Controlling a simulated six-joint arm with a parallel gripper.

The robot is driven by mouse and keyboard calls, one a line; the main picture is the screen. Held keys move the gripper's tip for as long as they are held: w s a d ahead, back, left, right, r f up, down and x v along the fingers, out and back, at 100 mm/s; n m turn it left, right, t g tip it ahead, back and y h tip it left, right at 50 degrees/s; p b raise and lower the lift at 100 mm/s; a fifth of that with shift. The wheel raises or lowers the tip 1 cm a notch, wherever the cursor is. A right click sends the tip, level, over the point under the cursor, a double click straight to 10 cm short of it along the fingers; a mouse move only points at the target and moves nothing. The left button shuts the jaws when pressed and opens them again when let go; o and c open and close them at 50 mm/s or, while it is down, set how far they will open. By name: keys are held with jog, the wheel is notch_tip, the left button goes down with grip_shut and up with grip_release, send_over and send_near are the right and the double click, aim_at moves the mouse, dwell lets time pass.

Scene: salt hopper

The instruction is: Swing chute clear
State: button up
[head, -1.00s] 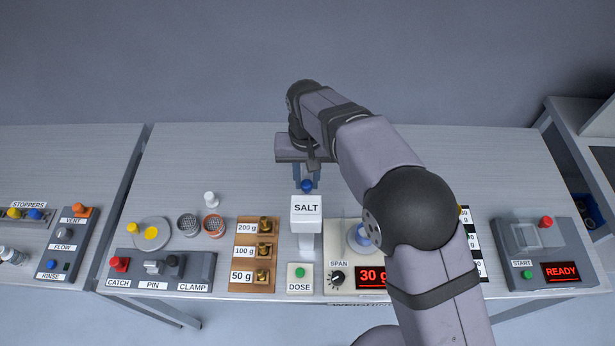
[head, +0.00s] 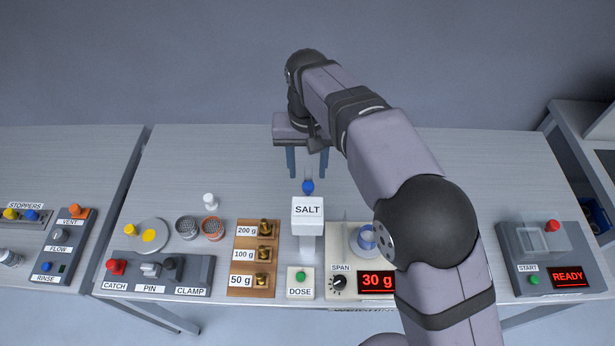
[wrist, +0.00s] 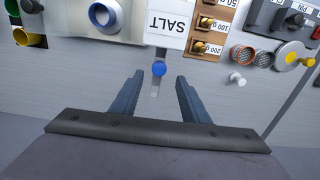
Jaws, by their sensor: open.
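A blue knob (head: 307,186) stands behind the hopper on a pale bar; the knob also shows in the wrist view (wrist: 158,69). My gripper (head: 308,175) is open and empty behind the hopper, its two blue-grey fingers pointing toward the knob. In the wrist view the knob lies just beyond the fingertips, between their lines and apart from both. The chute's lower end is hard to make out.
A scale with a blue-rimmed cup (head: 366,237) and a display reading 30 g (head: 377,282) stands right of the hopper. A wooden weight rack (head: 253,258) stands to its left. The DOSE button box (head: 300,282) is in front. The table behind the hopper is mostly clear.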

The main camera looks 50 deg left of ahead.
jog(key=shift+r, duration=1.1)
jog(key=w+d+f+m, duration=0.15)
jog(key=w+d, duration=0.25)
jog(key=d, duration=0.5)
jog(key=w+d+m, duration=0.2)
jog(key=w+d, duration=0.3)
jog(key=d, duration=0.4)
jog(key=w+d+m, duration=0.1)
jog(key=w+d, duration=0.3)
jog(key=d, duration=0.5)
jog(key=s+d+f+m, duration=0.25)
jog(key=s+d, duration=0.35)
jog(key=d, duration=0.5)
jog(key=s+d+f+m, duration=0.2)
jog(key=s+d+f, duration=0.3)
jog(key=d, duration=0.6)
notch_tip(320, 180, down, 68)
jog(key=s+b, duration=0.1)
jog(key=b, duration=6.9)
jog(key=shift+d+f, duration=0.15)
jog(key=shift+f, duration=0.05)
